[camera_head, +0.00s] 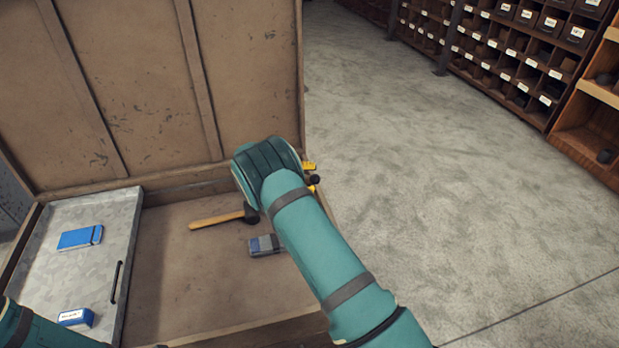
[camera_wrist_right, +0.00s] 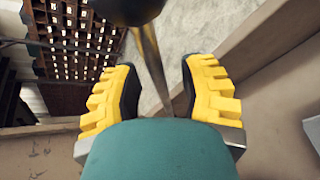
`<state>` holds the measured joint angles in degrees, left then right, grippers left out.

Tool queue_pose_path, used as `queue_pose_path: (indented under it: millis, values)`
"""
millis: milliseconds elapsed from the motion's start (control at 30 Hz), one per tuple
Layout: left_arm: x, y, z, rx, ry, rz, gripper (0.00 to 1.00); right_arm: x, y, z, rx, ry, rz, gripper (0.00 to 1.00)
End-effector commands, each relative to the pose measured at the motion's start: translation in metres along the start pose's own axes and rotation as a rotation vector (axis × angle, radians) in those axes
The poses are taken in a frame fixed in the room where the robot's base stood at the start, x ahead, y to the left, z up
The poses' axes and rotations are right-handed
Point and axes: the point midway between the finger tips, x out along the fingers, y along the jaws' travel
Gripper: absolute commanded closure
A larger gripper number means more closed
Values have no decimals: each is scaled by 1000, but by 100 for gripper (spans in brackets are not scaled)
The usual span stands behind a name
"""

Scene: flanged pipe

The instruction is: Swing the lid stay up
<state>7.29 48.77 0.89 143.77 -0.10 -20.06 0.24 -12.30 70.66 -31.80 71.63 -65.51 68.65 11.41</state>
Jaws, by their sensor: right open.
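The chest's lid (camera_head: 150,85) stands open and upright at the back in the head view. The lid stay (camera_wrist_right: 151,62) is a thin metal rod with a dark round knob (camera_wrist_right: 128,8), seen in the right wrist view. My right gripper (camera_wrist_right: 158,78) is open, its yellow-backed fingers on either side of the rod, with gaps visible on both sides. In the head view my right forearm hides most of the gripper and the rod. Only a bit of yellow finger and a dark knob (camera_head: 314,180) show. My left gripper is out of view; only my left arm shows at bottom left.
The open chest (camera_head: 190,285) holds a grey sliding tray (camera_head: 95,265) with a blue box (camera_head: 80,238) and a small blue-white box (camera_head: 75,318). A hammer (camera_head: 218,219) and a grey-blue block (camera_head: 263,245) lie on its floor. Open floor lies right; shelves (camera_head: 520,60) stand behind.

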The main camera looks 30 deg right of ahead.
Motion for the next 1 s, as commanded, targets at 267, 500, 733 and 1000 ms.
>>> queue_pose_path:
  millis: [267,500,733,1000]
  values:
    - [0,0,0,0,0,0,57,-31,0,-1,0,4,1,59]
    - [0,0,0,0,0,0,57,-80,0,-1,0,3,2,59]
    - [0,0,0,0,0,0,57,-111,0,0,1,1,1,59]
    - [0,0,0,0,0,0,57,-120,0,0,0,-1,0,59]
